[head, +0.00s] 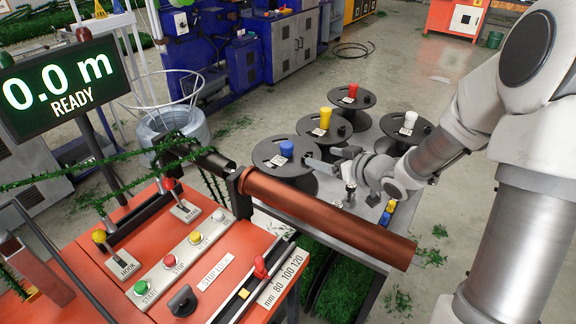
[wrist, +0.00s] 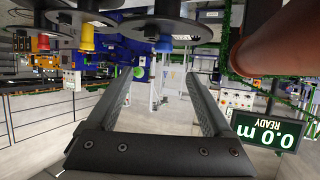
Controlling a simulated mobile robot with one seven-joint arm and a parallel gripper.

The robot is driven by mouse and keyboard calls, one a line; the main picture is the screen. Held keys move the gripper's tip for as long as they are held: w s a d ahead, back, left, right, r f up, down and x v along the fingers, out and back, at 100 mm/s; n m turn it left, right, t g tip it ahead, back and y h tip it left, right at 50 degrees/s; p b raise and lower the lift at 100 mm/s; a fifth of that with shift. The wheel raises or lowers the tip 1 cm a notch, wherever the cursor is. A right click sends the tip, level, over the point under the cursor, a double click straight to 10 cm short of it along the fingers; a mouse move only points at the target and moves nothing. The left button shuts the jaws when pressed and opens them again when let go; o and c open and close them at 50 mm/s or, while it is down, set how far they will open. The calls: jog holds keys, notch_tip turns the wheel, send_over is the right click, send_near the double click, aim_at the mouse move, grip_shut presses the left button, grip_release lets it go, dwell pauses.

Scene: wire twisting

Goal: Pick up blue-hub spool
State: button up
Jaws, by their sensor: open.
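The blue-hub spool (head: 284,157) stands in the head view at the near left of the spool group, a dark flanged disc with a blue hub on top. My gripper (head: 318,163) is just to its right, its fingers pointing left toward the blue hub. In the upside-down wrist view, the blue hub (wrist: 163,44) shows beyond the fingertips, horizontally between them. My gripper (wrist: 158,82) is open and empty there, with a wide gap between the fingers. Some of the spool's right side is hidden by the gripper in the head view.
Spools with yellow (head: 325,118), red (head: 352,90) and white (head: 410,119) hubs stand close by on the grey table. A copper-coloured roller (head: 325,216) runs in front. The orange control panel (head: 215,262) is at lower left, with a "0.0 m READY" display (head: 62,85).

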jog(key=b, duration=0.2)
send_near(288, 145)
jog(key=x, duration=0.3)
jog(key=f+x, duration=0.1)
jog(key=x, duration=0.1)
jog(key=shift+w+d, duration=0.15)
jog(key=shift+d, duration=0.05)
jog(key=shift+a+r+x, duration=0.15)
jog(key=shift+a+x, duration=0.05)
jog(key=shift+x, duration=1.15)
jog(key=shift+a+r+x, duration=0.15)
jog(key=shift+x, duration=1.15)
jog(key=shift+c, duration=0.2)
grip_shut()
jog(key=shift+r, duration=0.15)
